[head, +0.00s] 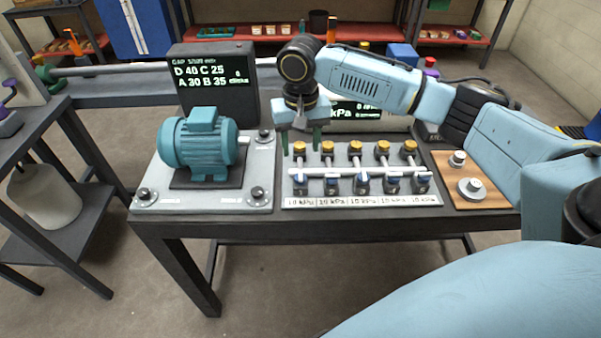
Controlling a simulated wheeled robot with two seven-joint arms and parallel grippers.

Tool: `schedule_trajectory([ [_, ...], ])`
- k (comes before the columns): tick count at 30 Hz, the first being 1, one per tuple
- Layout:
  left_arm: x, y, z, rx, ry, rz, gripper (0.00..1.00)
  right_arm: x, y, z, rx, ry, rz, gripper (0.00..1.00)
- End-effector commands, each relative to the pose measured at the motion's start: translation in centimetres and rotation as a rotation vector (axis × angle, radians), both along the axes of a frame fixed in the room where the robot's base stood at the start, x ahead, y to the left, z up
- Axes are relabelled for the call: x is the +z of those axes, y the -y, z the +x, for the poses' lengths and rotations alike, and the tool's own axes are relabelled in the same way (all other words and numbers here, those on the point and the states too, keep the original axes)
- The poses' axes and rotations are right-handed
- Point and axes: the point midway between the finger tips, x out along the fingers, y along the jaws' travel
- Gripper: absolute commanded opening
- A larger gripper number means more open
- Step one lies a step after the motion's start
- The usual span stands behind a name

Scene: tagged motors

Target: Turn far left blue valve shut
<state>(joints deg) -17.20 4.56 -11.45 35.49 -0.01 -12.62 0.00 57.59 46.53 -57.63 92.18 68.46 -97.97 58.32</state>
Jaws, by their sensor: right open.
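The far left blue valve (300,182) is at the left end of a front row of several blue valves on a grey manifold panel (436,197). A white pipe (345,172) runs behind the blue handles. Behind it stands a row of gold caps, the leftmost one (299,148) in line with the far left blue valve. My right gripper (301,146) points down with its two dark green fingers apart and empty. It is above and behind the blue valve, near the leftmost gold cap; I cannot tell whether the fingers straddle that cap. My left gripper is not in view.
A teal motor (200,145) on a grey plate (240,203) stands left of the panel. A black display (213,80) stands behind it. A second display (345,110) is partly hidden by my right arm. A wooden board (484,201) with metal parts lies at the right.

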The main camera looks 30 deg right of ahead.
Motion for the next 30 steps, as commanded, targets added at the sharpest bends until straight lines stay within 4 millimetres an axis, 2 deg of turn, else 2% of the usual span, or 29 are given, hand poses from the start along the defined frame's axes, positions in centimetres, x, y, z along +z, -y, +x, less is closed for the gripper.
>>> schedule_trajectory([
  [1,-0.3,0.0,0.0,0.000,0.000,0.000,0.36,-1.4,0.0,-0.1,0.000,-0.005,-0.001,0.50],
  [6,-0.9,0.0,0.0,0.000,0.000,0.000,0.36,-5.1,0.0,-0.1,0.002,-0.002,0.000,0.50],
  [12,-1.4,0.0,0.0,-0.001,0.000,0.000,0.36,-8.1,-0.1,-0.1,0.003,-0.001,0.000,0.50],
  [18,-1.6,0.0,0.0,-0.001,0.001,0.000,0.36,-9.4,0.0,0.0,0.003,0.000,0.000,0.50],
  [26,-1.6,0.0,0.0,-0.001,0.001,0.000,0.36,-9.5,-0.1,0.0,0.004,0.001,0.000,0.50],
  [30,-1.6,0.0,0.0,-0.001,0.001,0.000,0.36,-9.5,-0.1,0.0,0.004,0.001,0.001,0.35],
])
